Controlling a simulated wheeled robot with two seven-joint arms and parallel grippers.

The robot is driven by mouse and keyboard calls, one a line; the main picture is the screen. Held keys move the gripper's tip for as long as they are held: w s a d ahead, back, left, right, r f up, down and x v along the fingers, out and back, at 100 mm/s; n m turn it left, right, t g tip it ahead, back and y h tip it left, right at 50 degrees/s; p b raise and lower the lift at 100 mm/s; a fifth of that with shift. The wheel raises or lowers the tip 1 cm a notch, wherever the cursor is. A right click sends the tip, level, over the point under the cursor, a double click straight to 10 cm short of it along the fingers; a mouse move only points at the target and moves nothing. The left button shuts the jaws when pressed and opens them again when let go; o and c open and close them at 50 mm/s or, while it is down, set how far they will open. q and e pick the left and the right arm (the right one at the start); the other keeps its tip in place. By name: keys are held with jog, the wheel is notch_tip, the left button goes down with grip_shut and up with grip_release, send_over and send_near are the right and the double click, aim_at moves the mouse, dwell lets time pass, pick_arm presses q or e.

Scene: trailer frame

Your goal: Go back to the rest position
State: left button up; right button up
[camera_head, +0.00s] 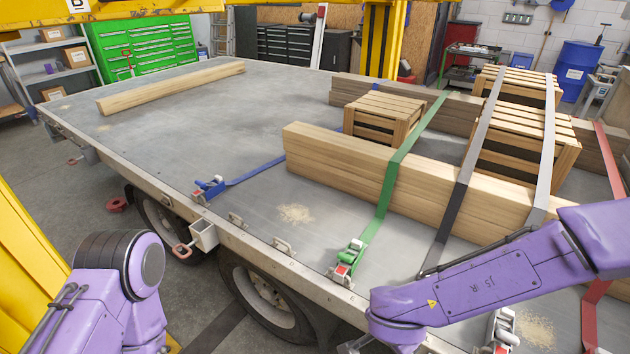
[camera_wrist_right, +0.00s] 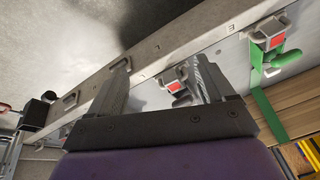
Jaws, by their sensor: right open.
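My right gripper (camera_wrist_right: 161,66) shows in the right wrist view with its two fingers spread apart. A grey ratchet with a red patch (camera_wrist_right: 174,84) shows between the fingers, near the right one; I cannot tell if they touch. The flatbed's side rail (camera_wrist_right: 160,58) runs behind the fingers. My right arm (camera_head: 490,280) reaches across the lower right of the head view over the bed edge, its gripper out of sight there. My left arm (camera_head: 120,280) is folded at the lower left, and its gripper is not in view.
The flatbed (camera_head: 230,110) carries a lone beam (camera_head: 170,88), stacked timber (camera_head: 340,160) and crates (camera_head: 375,118). A green strap (camera_head: 395,170), black strap (camera_head: 462,190), white strap (camera_head: 546,160) and red strap (camera_head: 610,165) cross the load. A blue strap (camera_head: 255,172) lies on the bed. Yellow posts stand nearby.

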jog(key=s+d+f+t+h, duration=0.2)
jog(key=d+f, duration=0.5)
jog(key=f, duration=0.3)
jog(key=s+d+f+n+g, duration=0.1)
jog(key=s+d+f+n, duration=0.1)
jog(key=s+d+f, duration=0.2)
jog(key=s+d+f+n+g, duration=0.1)
jog(key=s+d+f, duration=0.3)
jog(key=s, duration=0.7)
jog(key=shift+s+d+f+n+y, duration=0.2)
jog(key=shift+f+n+y, duration=0.1)
jog(key=shift+f+n, duration=0.45)
jog(key=shift+f, duration=0.15)
